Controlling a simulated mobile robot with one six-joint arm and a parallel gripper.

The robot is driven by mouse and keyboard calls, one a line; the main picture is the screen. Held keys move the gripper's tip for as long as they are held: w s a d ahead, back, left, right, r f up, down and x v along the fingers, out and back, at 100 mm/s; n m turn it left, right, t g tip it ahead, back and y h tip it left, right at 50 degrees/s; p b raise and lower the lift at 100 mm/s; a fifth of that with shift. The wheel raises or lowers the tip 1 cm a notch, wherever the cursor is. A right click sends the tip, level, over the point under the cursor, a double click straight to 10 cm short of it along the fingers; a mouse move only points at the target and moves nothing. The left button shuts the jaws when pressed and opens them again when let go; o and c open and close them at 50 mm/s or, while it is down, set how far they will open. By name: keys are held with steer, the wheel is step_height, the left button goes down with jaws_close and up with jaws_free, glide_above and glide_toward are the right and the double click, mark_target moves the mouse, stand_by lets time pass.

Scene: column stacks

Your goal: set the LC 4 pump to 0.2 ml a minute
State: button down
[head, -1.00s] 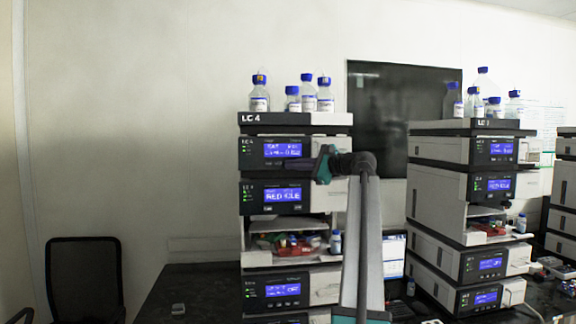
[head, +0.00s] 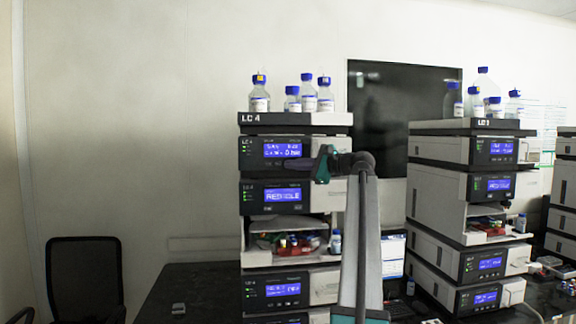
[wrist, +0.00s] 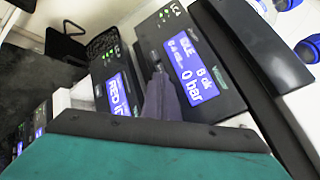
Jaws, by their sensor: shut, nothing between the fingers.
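The LC 4 stack's name shows on its top tray (head: 275,119). The upper module below it, which I take as the pump, has a dark front panel with a lit blue display (head: 283,150). In the head view its text is too small to read surely. In the wrist view the display (wrist: 190,68) shows what looks like "IDLE", "B ok" and "0 bar"; another line is unclear. My gripper (head: 288,163) is shut and empty, its fingers just below that display. In the wrist view the fingertips (wrist: 157,62) overlap the panel beside the display. I cannot tell whether they touch; they hide any keys there.
A second module with a blue display (head: 283,195) sits directly below. Glass bottles (head: 309,96) with blue caps stand on the top tray. Another stack (head: 472,128) stands to the right. A chair (head: 84,275) is at the lower left, with open room before the bare wall.

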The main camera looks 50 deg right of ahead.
steer(key=shift+w+d, duration=0.3)
stand_by(0.8)
steer(key=shift+a, duration=0.1)
steer(key=shift+s+a+p, duration=0.45)
steer(key=shift+s+a, duration=0.05)
steer(key=shift+s, duration=0.15)
stand_by(0.4)
steer(key=s+a+p, duration=0.1)
steer(key=s+a, duration=0.2)
steer(key=shift+s+a, duration=0.1)
steer(key=shift+s, duration=0.3)
stand_by(1.0)
